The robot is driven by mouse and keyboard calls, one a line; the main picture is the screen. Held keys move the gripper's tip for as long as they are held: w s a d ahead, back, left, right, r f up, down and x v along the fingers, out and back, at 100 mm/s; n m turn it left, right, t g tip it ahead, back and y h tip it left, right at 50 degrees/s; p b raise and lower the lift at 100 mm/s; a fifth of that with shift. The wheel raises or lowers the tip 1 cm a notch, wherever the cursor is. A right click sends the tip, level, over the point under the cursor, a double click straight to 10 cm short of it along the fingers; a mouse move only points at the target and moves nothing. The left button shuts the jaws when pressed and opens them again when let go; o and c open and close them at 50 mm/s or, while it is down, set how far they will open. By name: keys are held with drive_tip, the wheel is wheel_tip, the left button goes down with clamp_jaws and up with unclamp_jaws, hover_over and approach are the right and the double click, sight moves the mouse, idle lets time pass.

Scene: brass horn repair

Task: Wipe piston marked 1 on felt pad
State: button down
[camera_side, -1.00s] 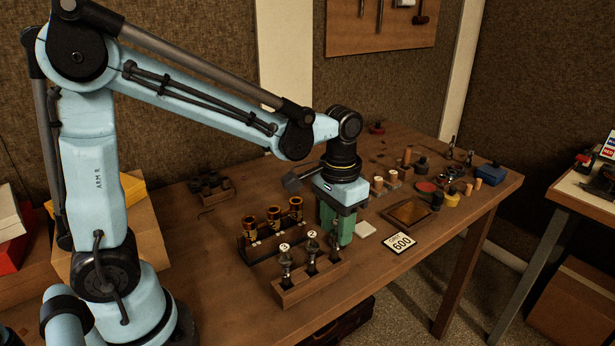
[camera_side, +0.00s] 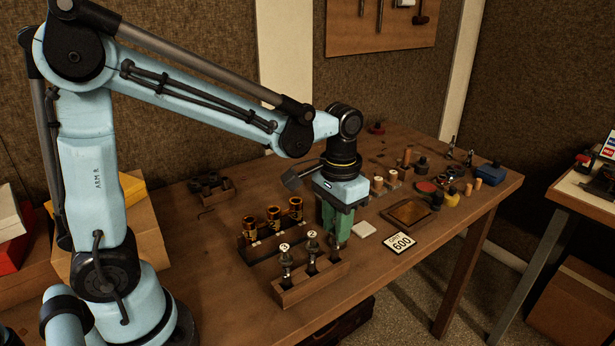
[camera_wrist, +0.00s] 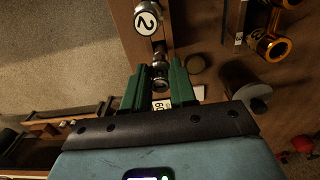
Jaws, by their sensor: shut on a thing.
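My gripper (camera_side: 336,238) points down at the right end of a wooden piston rack (camera_side: 312,286). Its green fingers, seen in the wrist view (camera_wrist: 160,82), are shut on a metal piston (camera_wrist: 160,62). This piston's mark is hidden, but the piston marked 2 (camera_side: 312,236) is beside it, and another numbered piston (camera_side: 286,256) stands at the left end. The cap with the 2 (camera_wrist: 148,19) also shows in the wrist view. Whether the held piston still touches the rack is unclear.
A 600 grit card (camera_side: 400,243) lies near the table's front edge. Behind the rack is a dark stand with brass valve parts (camera_side: 273,217). Small jars, corks and a blue box (camera_side: 490,174) crowd the far right. The table front left is clear.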

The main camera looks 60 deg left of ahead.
drive_tip(key=shift+r, duration=3.7)
drive_tip(key=shift+w+a, duration=0.1)
drive_tip(key=shift+w, duration=0.2)
drive_tip(key=w+a, duration=0.2)
drive_tip(key=w, duration=0.4)
drive_tip(key=w+a+f, duration=0.1)
drive_tip(key=w+a, duration=0.2)
drive_tip(key=w, duration=0.4)
drive_tip(key=shift+a+f, duration=0.3)
drive_tip(key=shift+w, duration=0.1)
drive_tip(key=shift+f, duration=2.85)
drive_tip(key=shift+f, duration=0.15)
drive_tip(key=shift+w, duration=0.15)
